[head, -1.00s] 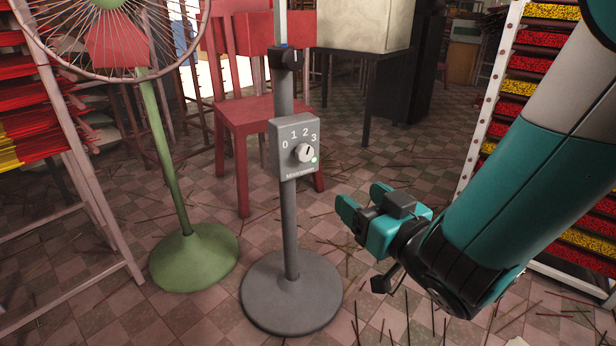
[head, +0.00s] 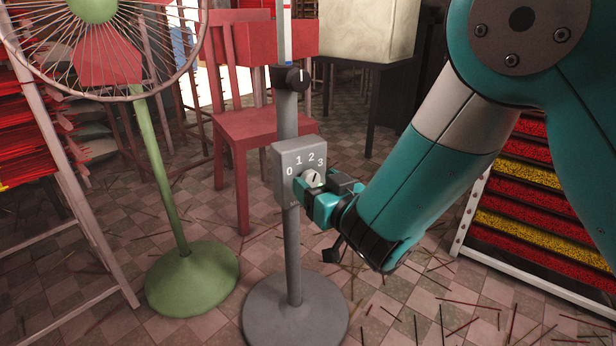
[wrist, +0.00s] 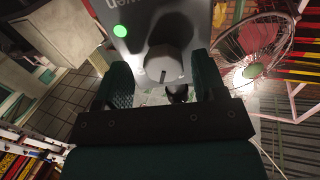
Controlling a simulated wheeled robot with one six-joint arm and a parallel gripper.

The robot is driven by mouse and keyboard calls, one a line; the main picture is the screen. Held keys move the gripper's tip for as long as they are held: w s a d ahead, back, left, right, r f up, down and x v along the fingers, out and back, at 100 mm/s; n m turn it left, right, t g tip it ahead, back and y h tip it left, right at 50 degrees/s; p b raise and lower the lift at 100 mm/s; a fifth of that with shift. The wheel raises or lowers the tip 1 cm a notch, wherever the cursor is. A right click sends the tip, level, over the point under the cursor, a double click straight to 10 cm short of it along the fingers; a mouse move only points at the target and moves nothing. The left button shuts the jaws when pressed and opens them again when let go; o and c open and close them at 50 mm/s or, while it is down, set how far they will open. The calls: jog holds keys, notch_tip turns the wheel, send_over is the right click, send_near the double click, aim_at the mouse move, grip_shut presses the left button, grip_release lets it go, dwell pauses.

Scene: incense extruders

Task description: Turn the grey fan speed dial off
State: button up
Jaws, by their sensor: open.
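The grey control box (head: 284,162) on the grey stand (head: 293,260) carries the numbers 0, 1, 2 and 3 above a round dial (head: 312,177). The dial's mark points roughly upward, on the side of 2 and 3; I cannot tell the exact setting. My gripper (head: 324,187) is at the box from the right, partly covering the dial. In the wrist view, the grey dial (wrist: 164,65) lies between my two open fingers, with a gap on each side.
A green-based fan (head: 192,280) stands to the left. A red chair (head: 245,125) is behind the stand. A rack of red and yellow sticks (head: 540,190) is at the right. Thin sticks litter the tiled floor.

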jog(key=shift+a, duration=0.2)
jog(key=c, duration=0.9)
jog(key=shift+n, duration=0.3)
jog(key=n, duration=0.3)
jog(key=shift+n, duration=0.4)
jog(key=n, duration=0.3)
jog(key=shift+n+p, duration=0.3)
jog(key=n, duration=0.3)
jog(key=shift+n, duration=0.4)
jog(key=shift+f+n+p, duration=0.1)
jog(key=shift+n+p, duration=0.3)
jog(key=shift+n, duration=1.7)
